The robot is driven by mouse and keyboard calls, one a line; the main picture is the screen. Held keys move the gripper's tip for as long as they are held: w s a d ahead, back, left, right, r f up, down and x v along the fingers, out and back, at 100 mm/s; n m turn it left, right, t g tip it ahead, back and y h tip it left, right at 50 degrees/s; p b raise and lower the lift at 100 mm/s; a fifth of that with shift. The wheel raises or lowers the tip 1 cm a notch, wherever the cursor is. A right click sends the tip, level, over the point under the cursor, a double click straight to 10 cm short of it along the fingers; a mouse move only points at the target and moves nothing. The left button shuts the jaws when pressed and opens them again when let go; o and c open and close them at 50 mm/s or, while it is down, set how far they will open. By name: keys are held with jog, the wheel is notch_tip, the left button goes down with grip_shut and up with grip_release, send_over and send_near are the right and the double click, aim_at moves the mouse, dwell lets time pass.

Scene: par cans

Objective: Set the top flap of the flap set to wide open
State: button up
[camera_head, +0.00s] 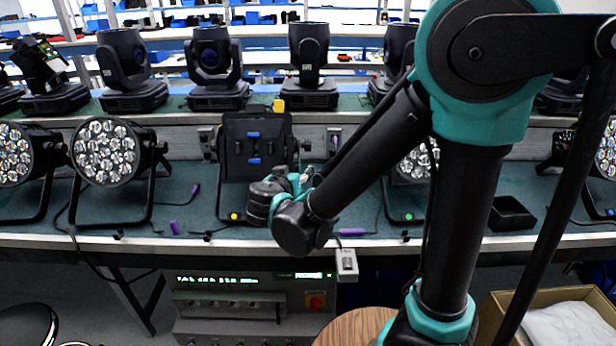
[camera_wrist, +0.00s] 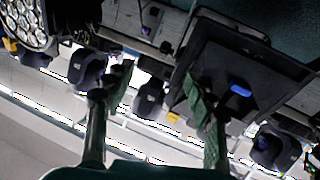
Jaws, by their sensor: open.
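The flap set (camera_head: 236,150) is a black square unit on the bench, left of my arm in the head view. Its dark flaps show blue tabs on the front, and a yellow tab (camera_head: 278,105) stands at its top edge. In the wrist view a large black flap (camera_wrist: 228,60) with a blue tab (camera_wrist: 240,90) fills the right side, and which flap it is I cannot tell. My gripper (camera_wrist: 159,71) is open and empty, its right finger overlapping the flap in that view. Contact is unclear. In the head view my wrist covers the unit's lower right.
A par can (camera_head: 105,152) stands left of the unit, and another (camera_head: 415,160) is partly behind my arm. Several moving heads (camera_head: 215,65) line the raised shelf behind. A small black bin (camera_head: 511,214) sits at right. Cables and purple-ended plugs lie along the bench.

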jog(key=shift+w+d+f+g+h, duration=0.15)
jog(key=shift+d+f+g, duration=0.15)
jog(key=shift+d, duration=0.6)
jog(key=shift+w+d+f+g+h, duration=0.15)
jog(key=shift+d+f, duration=0.25)
jog(key=shift+d, duration=0.45)
jog(key=shift+s, duration=0.1)
jog(key=t+y, duration=0.4)
jog(key=t, duration=0.1)
send_near(253, 134)
jog(key=shift+g, duration=0.25)
jog(key=w, duration=0.8)
jog(key=shift+w+a+r, duration=0.1)
jog(key=shift+w+r, duration=0.05)
jog(key=shift+r, duration=0.05)
jog(key=shift+c, duration=0.3)
jog(key=c, duration=1.1)
